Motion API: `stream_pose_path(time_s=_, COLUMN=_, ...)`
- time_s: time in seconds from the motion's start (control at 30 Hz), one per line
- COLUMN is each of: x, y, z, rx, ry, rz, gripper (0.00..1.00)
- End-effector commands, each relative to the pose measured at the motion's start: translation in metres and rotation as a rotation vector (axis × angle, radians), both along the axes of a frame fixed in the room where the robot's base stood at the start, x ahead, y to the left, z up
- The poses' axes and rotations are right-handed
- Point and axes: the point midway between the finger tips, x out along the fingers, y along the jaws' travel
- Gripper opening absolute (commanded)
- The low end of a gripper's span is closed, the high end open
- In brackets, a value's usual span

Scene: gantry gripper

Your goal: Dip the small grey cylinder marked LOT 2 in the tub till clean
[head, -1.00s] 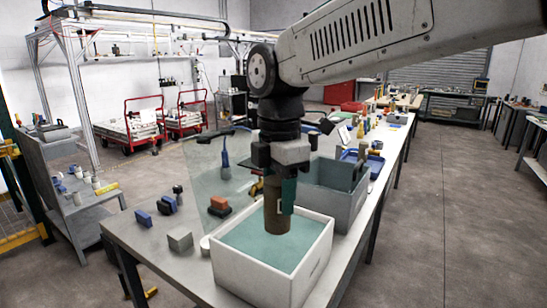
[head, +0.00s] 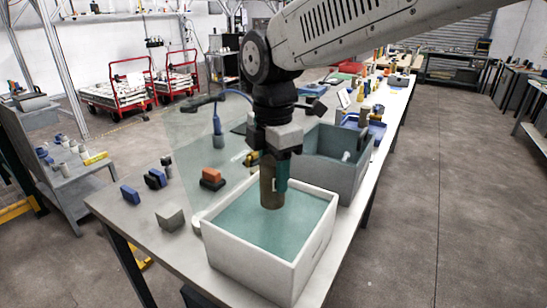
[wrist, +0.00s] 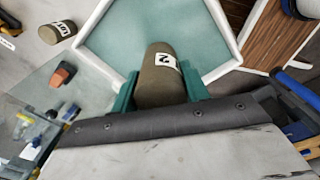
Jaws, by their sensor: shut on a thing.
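A dull brown-grey cylinder (head: 269,188) hangs upright in my gripper (head: 273,166), whose teal fingers are shut on it. In the wrist view the cylinder (wrist: 157,82) has a white label with a "2"; the rest of the label is hidden. Its surface looks brownish and dull. The white tub (head: 258,250) holds pale teal liquid (head: 258,226). The cylinder's lower end is over the far half of the liquid, inside the tub's outline. I cannot tell whether it touches the surface.
A grey bin (head: 345,183) stands behind the tub. A grey block (head: 170,216) sits left of it, with orange (head: 212,174) and blue pieces (head: 131,194) farther back. A clear panel (head: 187,135) stands at the left. A labelled piece (wrist: 57,32) shows in the wrist view.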

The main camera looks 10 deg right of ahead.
Motion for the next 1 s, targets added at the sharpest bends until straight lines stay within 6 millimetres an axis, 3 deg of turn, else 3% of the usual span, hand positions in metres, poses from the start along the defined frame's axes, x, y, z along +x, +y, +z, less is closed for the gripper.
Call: stream_pose_path(time_s=1.0, x=0.000, y=0.001, z=-0.098, rx=0.000, ry=0.001, rz=0.002, gripper=0.08)
